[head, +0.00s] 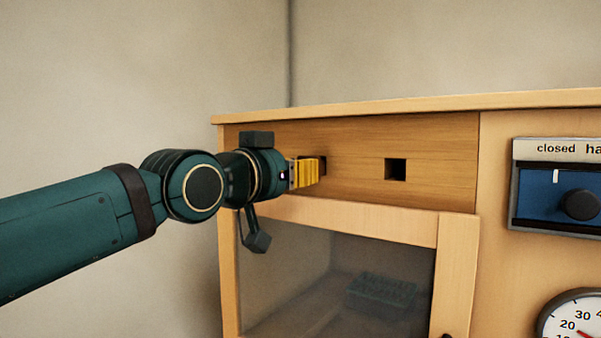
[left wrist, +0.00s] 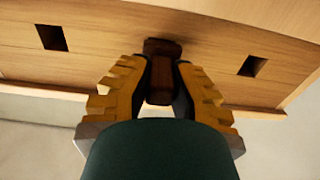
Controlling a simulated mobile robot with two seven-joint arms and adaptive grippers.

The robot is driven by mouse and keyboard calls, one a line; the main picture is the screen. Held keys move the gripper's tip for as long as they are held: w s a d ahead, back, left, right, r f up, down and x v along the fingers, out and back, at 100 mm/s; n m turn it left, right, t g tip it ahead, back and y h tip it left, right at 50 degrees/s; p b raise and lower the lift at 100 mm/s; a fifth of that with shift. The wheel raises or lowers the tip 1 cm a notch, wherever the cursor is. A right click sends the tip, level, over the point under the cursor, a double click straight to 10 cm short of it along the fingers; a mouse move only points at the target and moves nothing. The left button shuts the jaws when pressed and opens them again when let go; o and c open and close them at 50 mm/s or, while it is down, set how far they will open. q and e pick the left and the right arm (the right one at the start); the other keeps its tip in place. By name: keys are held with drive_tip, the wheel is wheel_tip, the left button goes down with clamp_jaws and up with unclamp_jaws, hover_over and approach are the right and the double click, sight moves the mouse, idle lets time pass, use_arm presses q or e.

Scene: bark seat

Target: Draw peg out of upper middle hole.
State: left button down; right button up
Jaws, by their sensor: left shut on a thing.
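The peg (left wrist: 163,52) is a reddish-brown block in the left wrist view, between two dark-padded yellow fingers, with its far end against the wooden panel (left wrist: 110,55). My left gripper (head: 307,172) is shut on the peg, close in front of the panel in the head view; it also shows in the left wrist view (left wrist: 164,78). The middle hole is covered by the peg and fingers, so I cannot tell how deep the peg sits. Empty square holes show on the panel either side, at left (left wrist: 52,37) and right (left wrist: 252,66). My right gripper is not in view.
Below the panel is a glass door (head: 320,275) in a wooden frame, with a dark basket-like item (head: 382,290) behind it. At right are a blue knob panel (head: 555,185) and a round dial (head: 583,322). The space left of the cabinet is clear apart from my arm.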

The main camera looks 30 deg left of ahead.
use_arm(q)
drive_tip(key=s+b, duration=0.2)
drive_tip(key=s, duration=0.6)
drive_tip(key=shift+s+a+b, duration=0.2)
drive_tip(key=shift+a+b, duration=0.1)
drive_tip(key=shift+a, duration=0.05)
idle(0.8)
idle(0.5)
